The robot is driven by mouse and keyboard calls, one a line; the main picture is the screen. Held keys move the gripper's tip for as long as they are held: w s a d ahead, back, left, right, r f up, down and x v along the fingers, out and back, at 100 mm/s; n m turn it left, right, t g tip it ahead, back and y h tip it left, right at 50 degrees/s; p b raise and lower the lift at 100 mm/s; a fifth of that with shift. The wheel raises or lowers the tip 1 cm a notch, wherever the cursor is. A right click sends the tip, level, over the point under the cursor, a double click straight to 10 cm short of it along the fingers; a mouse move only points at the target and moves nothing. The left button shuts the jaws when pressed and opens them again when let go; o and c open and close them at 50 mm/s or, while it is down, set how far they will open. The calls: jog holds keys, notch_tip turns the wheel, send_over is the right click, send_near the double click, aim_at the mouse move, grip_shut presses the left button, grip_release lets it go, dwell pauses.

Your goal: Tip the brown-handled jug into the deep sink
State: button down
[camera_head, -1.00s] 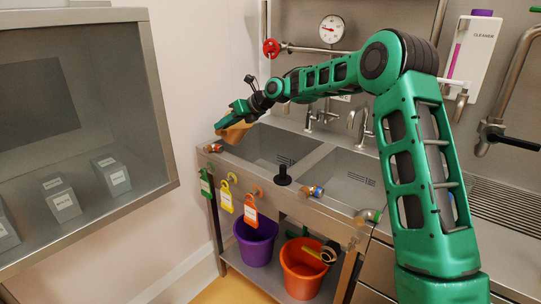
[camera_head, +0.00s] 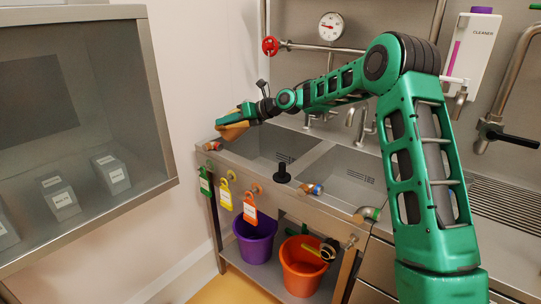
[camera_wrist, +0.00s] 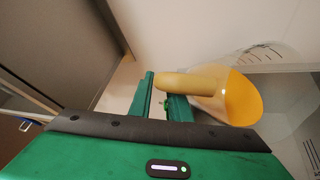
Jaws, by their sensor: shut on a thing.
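The jug (camera_head: 234,132) is tan-orange and hangs at my gripper (camera_head: 232,117), at the back left of the sink unit. In the wrist view the jug (camera_wrist: 242,98) shows a tan handle and a yellow-orange round face, and lies tilted. My gripper (camera_wrist: 160,97) is shut on its handle. The sink unit has a left basin (camera_head: 262,148) and a right basin (camera_head: 350,180). The jug is above the left basin's left end. I cannot tell which basin is deeper, or whether anything pours out.
A black plunger-like stopper (camera_head: 283,174) stands at the front between the basins. A tap (camera_head: 361,125) rises behind them. Coloured tags (camera_head: 226,194) hang at the front. A purple bucket (camera_head: 255,240) and an orange bucket (camera_head: 302,268) stand below. A glass-fronted cabinet (camera_head: 80,130) is at left.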

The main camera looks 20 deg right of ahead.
aim_at(241, 125)
jog(key=shift+s+d+r+t+y+p, duration=0.1)
jog(key=shift+d+r+t+y+p, duration=0.1)
jog(key=shift+t+y+p, duration=0.5)
dwell(0.5)
jog(key=shift+s+d+r+m+t+y+p, duration=0.15)
jog(key=shift+d+t+y+p, duration=0.2)
jog(key=shift+y+p, duration=0.4)
jog(key=shift+s+d+f+m+t+y+p, duration=0.15)
jog(key=shift+d+t+y+p, duration=0.15)
jog(key=shift+y+p, duration=0.45)
dwell(0.7)
jog(key=shift+s+d+f+t+y, duration=0.2)
jog(key=shift+d+f+t+y, duration=0.1)
jog(key=shift+d+f, duration=0.15)
jog(key=shift+s+d+f+t+y, duration=0.2)
jog(key=shift+d+f+y, duration=0.1)
jog(key=shift+d, duration=0.25)
dwell(0.4)
jog(key=shift+s+d+f+m+t+y, duration=0.15)
jog(key=shift+s+d+m+t+y, duration=0.15)
jog(key=shift+d+t+y, duration=0.25)
dwell(0.8)
